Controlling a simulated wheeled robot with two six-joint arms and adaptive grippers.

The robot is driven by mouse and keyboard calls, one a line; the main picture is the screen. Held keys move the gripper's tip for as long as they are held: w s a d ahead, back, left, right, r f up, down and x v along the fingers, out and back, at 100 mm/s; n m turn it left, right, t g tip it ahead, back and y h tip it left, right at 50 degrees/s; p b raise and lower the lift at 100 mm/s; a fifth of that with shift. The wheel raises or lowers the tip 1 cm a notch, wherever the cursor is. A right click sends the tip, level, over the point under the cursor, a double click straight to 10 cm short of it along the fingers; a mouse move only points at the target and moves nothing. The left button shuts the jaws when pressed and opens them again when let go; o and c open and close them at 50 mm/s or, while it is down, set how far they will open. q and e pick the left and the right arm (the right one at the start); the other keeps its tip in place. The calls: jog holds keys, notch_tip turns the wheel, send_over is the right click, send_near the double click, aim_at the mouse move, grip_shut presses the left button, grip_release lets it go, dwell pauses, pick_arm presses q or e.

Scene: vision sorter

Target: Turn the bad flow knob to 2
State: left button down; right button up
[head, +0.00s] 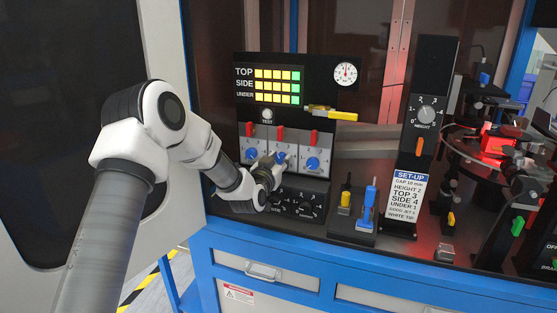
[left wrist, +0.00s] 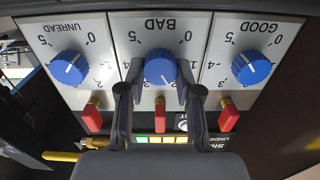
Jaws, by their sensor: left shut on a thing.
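The bad flow knob is a blue knob on the middle white plate, marked BAD; it shows in the left wrist view (left wrist: 160,67) and in the head view (head: 280,157). My left gripper (head: 273,164) is shut on it, with one finger on each side in the left wrist view (left wrist: 160,90). That view is upside down. The knob's white pointer line points down and slightly right there, to the right of the printed 3. The fingers hide part of the scale, so I cannot read the exact number at the pointer. My right gripper is not in view.
The good knob (left wrist: 251,67) and the unread knob (left wrist: 70,67) sit close on either side. Red levers (left wrist: 160,115) stand by the knobs. A yellow handle (head: 330,113) juts out at right. A set-up card (head: 406,196) stands further right.

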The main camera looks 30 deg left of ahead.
pick_arm(q)
jog(key=shift+r, duration=0.2)
jog(key=c, duration=0.9)
grip_release()
jog(key=shift+w, duration=0.1)
jog(key=shift+o, duration=0.6)
jog(key=shift+w+f, duration=0.15)
jog(key=shift+f, duration=0.15)
jog(key=v, duration=1.2)
